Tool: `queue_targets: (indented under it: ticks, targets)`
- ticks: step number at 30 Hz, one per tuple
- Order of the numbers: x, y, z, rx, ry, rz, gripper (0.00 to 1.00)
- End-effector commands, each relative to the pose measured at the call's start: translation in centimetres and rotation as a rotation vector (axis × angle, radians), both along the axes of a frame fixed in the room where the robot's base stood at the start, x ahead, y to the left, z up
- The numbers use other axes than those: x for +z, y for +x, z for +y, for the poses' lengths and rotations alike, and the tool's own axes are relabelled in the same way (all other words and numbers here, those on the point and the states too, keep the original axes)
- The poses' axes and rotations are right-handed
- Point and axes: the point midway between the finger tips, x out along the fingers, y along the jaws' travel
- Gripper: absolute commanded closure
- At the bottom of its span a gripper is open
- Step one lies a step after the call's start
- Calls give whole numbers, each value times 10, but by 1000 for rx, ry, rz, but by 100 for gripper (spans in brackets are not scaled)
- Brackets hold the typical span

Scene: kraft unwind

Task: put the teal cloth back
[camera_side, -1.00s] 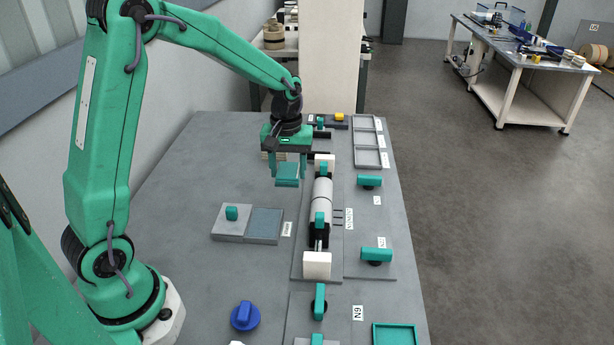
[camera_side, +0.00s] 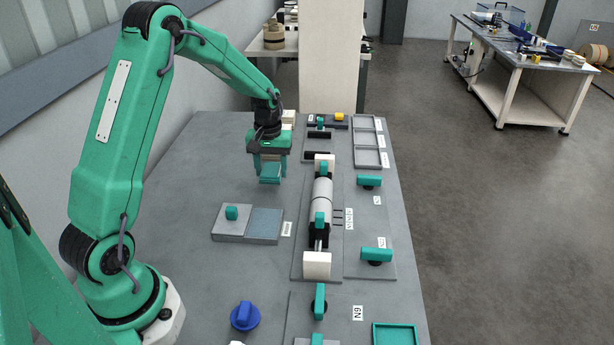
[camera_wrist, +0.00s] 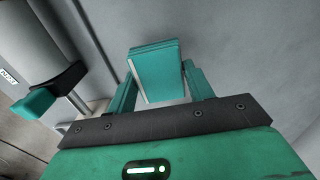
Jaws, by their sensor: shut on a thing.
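The teal cloth (camera_side: 270,173) is a small folded block held between the fingers of my gripper (camera_side: 270,169). In the wrist view the cloth (camera_wrist: 158,72) sits between the fingertips of my gripper (camera_wrist: 158,85), with a pale edge along its left side. My gripper is shut on it above the grey table, left of the roller unit. A grey two-part tray (camera_side: 231,232) lies nearer the camera, with a small teal block (camera_side: 231,213) on its left part and a blue-grey right part (camera_side: 264,224). Whether it is the cloth's place I cannot tell.
A white roller (camera_side: 321,194) with teal handles stands right of my gripper. Teal levers (camera_side: 376,254) lie further right. A blue knob (camera_side: 244,315) is at the front. The table (camera_side: 180,185) left of my gripper is clear.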

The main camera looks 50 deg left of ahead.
Motion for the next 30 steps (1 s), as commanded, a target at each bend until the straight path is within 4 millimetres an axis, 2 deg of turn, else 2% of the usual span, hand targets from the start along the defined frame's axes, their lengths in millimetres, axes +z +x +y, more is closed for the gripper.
queue_targets:
  ticks: [11,26,27,29,30]
  targets:
    - [-36,0,0,0,-1,2,70]
    - [-42,0,0,0,-1,1,70]
    - [-42,0,0,0,-1,1,40]
    - [-42,0,0,0,-1,1,29]
    - [-42,0,0,0,-1,1,26]
